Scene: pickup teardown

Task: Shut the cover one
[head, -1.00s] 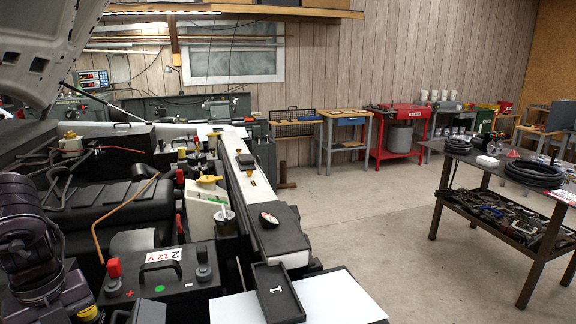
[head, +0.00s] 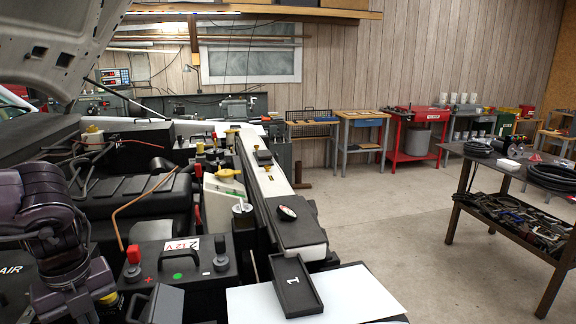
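A shallow black cover or tray marked 1 (head: 297,285) lies at the bottom middle of the head view, with its raised rim facing up. It is tilted slightly and its far end meets the end of a long black-and-white housing (head: 300,232) on the truck's side. I cannot tell whether it is hinged there. A white panel (head: 345,295) lies under and beside it. My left arm shows at the left edge, apart from the cover; its gripper is not visible. My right gripper is out of view.
A black battery marked 2 and 12V (head: 178,262) stands left of the cover. A white reservoir (head: 225,195) and a copper-coloured pipe (head: 140,205) rise nearby. The raised hood (head: 60,40) hangs at upper left. A dark workbench (head: 520,172) stands right, with clear floor between.

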